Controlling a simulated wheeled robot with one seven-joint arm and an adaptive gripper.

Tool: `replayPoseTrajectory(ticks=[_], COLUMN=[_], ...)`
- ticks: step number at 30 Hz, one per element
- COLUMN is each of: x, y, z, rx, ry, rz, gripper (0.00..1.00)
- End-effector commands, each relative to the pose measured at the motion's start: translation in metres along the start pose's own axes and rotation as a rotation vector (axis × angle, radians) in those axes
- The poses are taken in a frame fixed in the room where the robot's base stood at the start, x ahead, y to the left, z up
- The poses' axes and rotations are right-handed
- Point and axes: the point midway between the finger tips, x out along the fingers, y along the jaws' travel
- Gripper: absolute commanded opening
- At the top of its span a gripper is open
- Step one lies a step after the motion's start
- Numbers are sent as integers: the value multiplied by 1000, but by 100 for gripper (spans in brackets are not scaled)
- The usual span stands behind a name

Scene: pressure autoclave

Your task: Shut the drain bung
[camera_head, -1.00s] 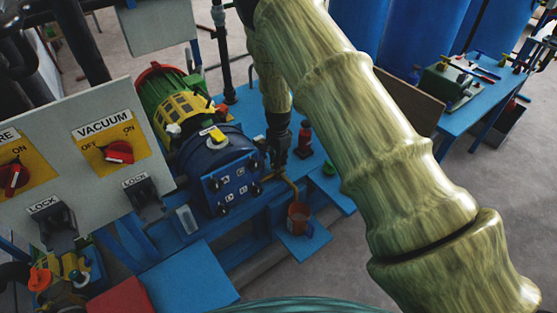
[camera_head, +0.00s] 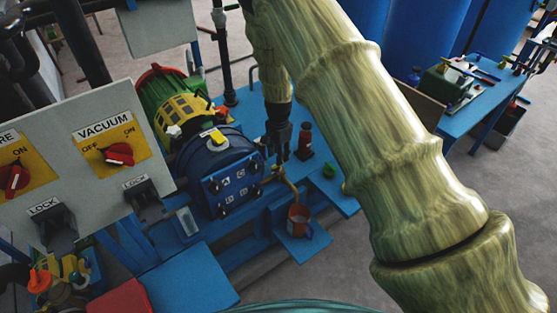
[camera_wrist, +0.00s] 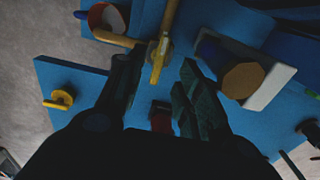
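My gripper (camera_wrist: 155,85) is open, its two dark fingers apart. In the wrist view a yellow lever-like part (camera_wrist: 160,58) on a brass drain pipe (camera_wrist: 113,38) lies between and beyond the fingertips; I see no clear contact. In the head view my gripper (camera_head: 279,155) points down beside the blue vessel (camera_head: 220,165), above the brass pipe (camera_head: 291,187). A red cup (camera_head: 299,214) stands below the pipe's outlet; its rim shows in the wrist view (camera_wrist: 107,18). I cannot tell for sure which part is the bung.
A red bottle (camera_head: 305,138) and a small green knobbed piece (camera_head: 329,170) are on the blue bench (camera_head: 344,198) right of my gripper. A grey panel (camera_head: 85,165) with red switches stands at left. A blue side table (camera_head: 478,118) with tools is at upper right.

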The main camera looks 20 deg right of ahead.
Motion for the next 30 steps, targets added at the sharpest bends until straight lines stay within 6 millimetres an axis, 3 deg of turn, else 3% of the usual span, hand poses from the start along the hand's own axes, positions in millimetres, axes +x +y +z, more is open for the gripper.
replayPoseTrajectory(ticks=[6,12,18,30], x=[-40,-65,-75,-76], y=[0,0,0,0], z=[0,0,0,0], rx=[-1,-1,-1,-1], ry=[1,0,0,0], rz=[-1,-1,1,1], gripper=[36,36,36,36])
